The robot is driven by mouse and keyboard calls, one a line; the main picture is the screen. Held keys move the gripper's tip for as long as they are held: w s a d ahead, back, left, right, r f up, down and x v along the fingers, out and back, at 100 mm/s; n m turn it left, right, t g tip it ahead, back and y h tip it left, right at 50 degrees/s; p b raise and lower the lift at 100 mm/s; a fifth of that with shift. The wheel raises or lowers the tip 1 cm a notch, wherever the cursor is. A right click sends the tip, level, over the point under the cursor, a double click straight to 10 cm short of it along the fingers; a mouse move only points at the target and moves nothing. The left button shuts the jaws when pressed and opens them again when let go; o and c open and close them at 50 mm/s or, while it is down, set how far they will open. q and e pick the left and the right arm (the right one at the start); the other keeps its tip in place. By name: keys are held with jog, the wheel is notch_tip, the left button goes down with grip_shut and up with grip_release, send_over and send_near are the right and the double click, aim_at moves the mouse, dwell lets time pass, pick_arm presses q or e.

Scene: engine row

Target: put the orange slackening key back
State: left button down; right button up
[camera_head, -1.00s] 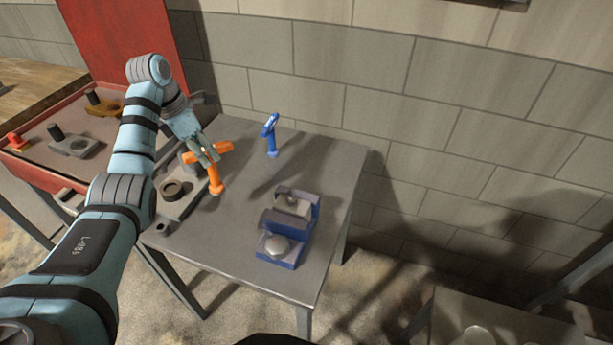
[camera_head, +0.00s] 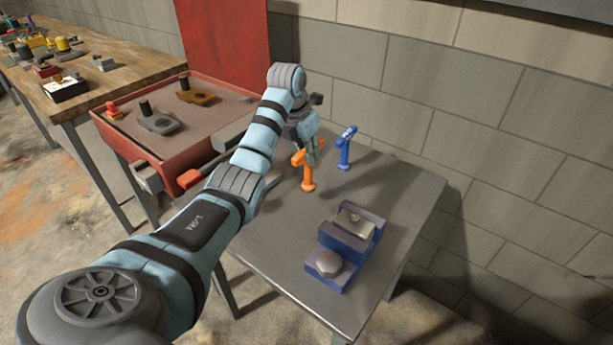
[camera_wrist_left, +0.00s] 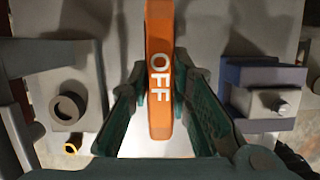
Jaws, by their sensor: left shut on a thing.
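The orange slackening key (camera_head: 308,175) is in my left gripper (camera_head: 314,150), whose fingers are shut on its upper part. The key is roughly upright over the grey metal table (camera_head: 275,235); I cannot tell whether its lower end touches the top. In the left wrist view the key's orange bar (camera_wrist_left: 158,50), lettered OFF in white, lies between my left gripper's two green fingers (camera_wrist_left: 165,110). The fingers hide part of the handle in the head view. My right gripper is not in view.
A blue key (camera_head: 345,150) stands close right of the orange one. A blue stepped fixture (camera_head: 343,255) with metal parts is nearer on the table. A grey block with a ring (camera_wrist_left: 70,110) shows in the wrist view. A red cart (camera_head: 178,155) stands left. The table's front is clear.

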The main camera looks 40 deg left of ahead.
aim_at(306, 169)
pick_arm(q)
jog(key=f, duration=0.5)
jog(key=shift+s+f, duration=0.1)
jog(key=shift+s, duration=0.15)
jog(key=shift+w+f, duration=0.15)
jog(key=shift+f, duration=0.2)
jog(key=c, duration=1.5)
grip_release()
jog(key=shift+o, duration=0.2)
jog(key=p+v, duration=0.2)
jog(key=v, duration=1)
jog(key=shift+r, duration=0.15)
